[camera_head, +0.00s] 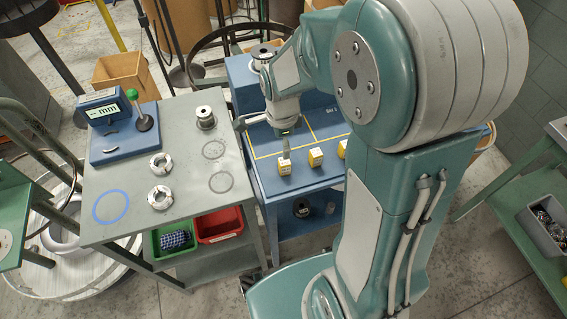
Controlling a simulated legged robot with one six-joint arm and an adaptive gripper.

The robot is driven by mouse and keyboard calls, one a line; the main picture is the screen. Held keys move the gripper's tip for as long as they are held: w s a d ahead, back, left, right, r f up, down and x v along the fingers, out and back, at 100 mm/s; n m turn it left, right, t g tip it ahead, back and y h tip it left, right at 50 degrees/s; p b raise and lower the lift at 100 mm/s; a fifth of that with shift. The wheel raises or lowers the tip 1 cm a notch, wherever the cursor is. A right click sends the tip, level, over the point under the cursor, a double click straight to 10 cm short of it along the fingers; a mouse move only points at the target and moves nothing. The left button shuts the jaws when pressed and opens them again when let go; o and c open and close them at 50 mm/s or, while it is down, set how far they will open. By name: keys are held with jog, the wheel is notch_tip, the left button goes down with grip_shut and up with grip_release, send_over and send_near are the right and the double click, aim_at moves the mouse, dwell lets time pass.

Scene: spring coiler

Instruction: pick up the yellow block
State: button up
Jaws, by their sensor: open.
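Three small yellow blocks with pale faces stand in a row on the blue table (300,185). The left yellow block (284,167) and the middle yellow block (315,157) show well. The right yellow block (343,148) is partly hidden by my arm. My gripper (286,150) points down just above and behind the left block and is open. Its fingertips are small here, and I cannot tell how far above the block they are or whether they touch it. No block is seen held.
A grey-green bench (185,150) stands left of the blue table, with metal rings, a spool (205,118) and a blue gauge stand (125,135). Red (219,226) and green (173,240) bins sit below. Yellow lines (310,130) mark the blue table behind the blocks.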

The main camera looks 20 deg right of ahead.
aim_at(285, 161)
notch_tip(285, 161, down, 4)
jog(key=shift+d+f, duration=0.1)
jog(key=shift+s+d+f, duration=0.1)
jog(key=shift+d+f, duration=0.3)
jog(key=shift+f, duration=0.2)
jog(key=f, duration=0.4)
jog(key=shift+a+f, duration=0.2)
jog(key=shift+a, duration=0.15)
jog(key=shift+a+f, duration=0.15)
jog(key=shift+d, duration=0.2)
jog(key=c, duration=0.4)
grip_shut()
